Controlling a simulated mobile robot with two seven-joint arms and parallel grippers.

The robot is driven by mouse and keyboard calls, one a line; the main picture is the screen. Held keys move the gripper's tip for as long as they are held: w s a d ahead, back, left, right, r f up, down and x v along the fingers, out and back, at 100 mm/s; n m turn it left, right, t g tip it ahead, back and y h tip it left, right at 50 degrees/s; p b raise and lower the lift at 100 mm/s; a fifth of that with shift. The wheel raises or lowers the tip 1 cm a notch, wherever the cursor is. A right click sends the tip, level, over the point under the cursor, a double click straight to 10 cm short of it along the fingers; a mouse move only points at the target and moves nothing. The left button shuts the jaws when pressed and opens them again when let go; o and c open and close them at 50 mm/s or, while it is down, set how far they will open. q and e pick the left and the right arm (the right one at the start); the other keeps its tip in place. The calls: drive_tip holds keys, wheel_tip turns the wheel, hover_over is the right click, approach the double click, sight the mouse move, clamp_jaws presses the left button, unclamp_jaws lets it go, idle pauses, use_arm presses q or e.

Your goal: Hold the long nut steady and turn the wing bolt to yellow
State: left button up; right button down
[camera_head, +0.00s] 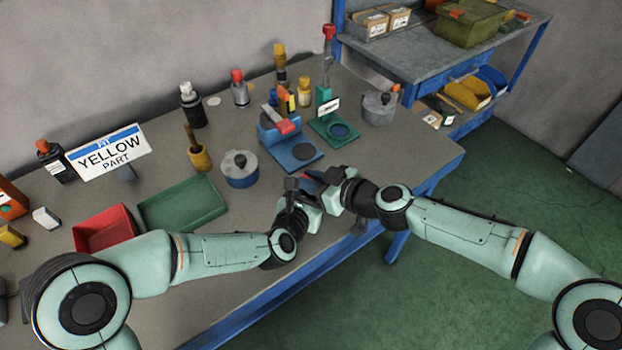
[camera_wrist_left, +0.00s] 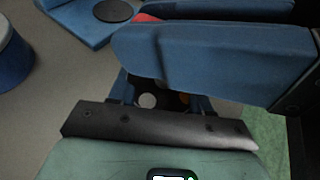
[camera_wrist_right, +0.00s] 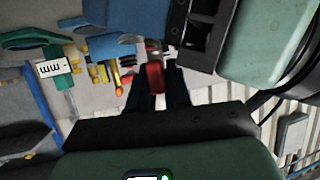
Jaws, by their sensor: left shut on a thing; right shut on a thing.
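My right gripper (camera_head: 320,184) is shut on a small red piece with a grey metal part, which looks like the wing bolt (camera_wrist_right: 154,74); it sits between the dark fingers in the right wrist view. My left gripper (camera_head: 296,190) is shut too, close beside the right one over the table's front edge. What it holds, presumably the long nut, is mostly hidden; in the left wrist view the right gripper's broad blue finger covers it. A pale round spot and an orange spot show between the left fingers. I cannot tell which colour mark the bolt faces.
A sign (camera_head: 108,152) reading "YELLOW PART" stands at the left. A green tray (camera_head: 182,203) and a red tray (camera_head: 104,229) lie near the left arm. A blue fixture (camera_head: 291,155), a green fixture (camera_head: 332,131), a blue pot (camera_head: 240,174) and several bottles stand behind the grippers.

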drive_tip(key=shift+a+r+m+t+h, duration=0.1)
drive_tip(key=shift+a+m+t+h, duration=0.05)
drive_tip(key=shift+m+t+h, duration=0.9)
use_arm(q)
drive_tip(key=shift+f, duration=0.1)
use_arm(e)
drive_tip(key=shift+r, duration=0.1)
drive_tip(key=c, duration=1.4)
unclamp_jaws()
drive_tip(key=shift+s+d, duration=0.1)
drive_tip(key=shift+d, duration=0.2)
drive_tip(key=shift+v, duration=5.8)
